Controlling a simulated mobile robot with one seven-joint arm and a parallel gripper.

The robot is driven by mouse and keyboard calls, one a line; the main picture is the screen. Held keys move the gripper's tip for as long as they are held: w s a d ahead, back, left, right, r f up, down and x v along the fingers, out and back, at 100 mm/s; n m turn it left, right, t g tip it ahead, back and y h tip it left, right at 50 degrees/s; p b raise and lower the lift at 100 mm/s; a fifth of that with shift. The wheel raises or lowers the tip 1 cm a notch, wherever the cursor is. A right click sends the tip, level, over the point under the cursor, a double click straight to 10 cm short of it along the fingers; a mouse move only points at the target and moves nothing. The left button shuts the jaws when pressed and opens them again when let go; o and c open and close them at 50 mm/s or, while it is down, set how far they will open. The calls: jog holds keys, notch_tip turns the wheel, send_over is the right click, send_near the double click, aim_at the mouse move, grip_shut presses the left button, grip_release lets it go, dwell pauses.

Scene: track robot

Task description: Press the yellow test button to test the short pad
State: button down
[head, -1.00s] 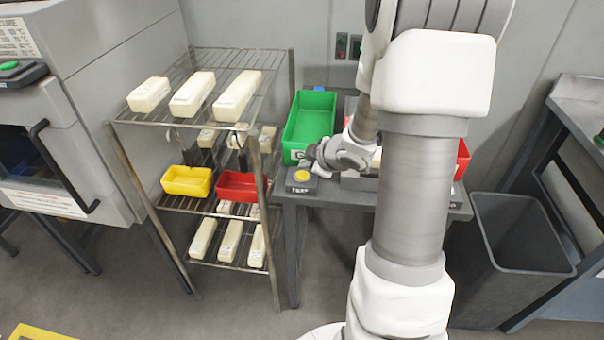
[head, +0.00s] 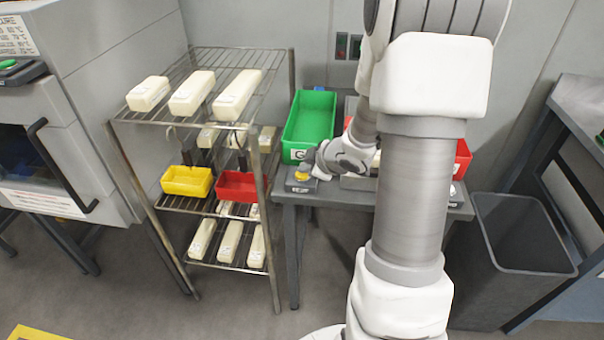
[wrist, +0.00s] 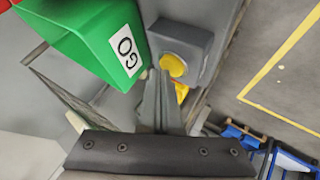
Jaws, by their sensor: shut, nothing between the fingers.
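The yellow test button (head: 301,176) sits on a dark grey box (head: 299,187) at the left front corner of the grey table. In the wrist view the yellow button (wrist: 173,65) is round and close to the fingertips. My gripper (head: 308,171) is shut and empty, and its tip is at the button, partly covering it in the head view. In the wrist view the shut fingers (wrist: 160,76) end at the button's near left edge. I cannot tell whether they touch it. I cannot make out the short pad; my arm hides part of the table.
A green bin (head: 308,122) marked GO stands behind the button, close to my gripper. A red bin (head: 462,160) is at the table's right. A wire rack (head: 200,122) with cream blocks stands left of the table. A grey waste bin (head: 517,245) stands at right.

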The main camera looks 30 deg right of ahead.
aim_at(306, 176)
jog(key=shift+f, duration=0.3)
jog(key=shift+r, duration=0.15)
dwell(0.4)
jog(key=shift+r+p, duration=0.75)
notch_tip(306, 176, up, 5)
jog(key=p, duration=0.5)
dwell(0.6)
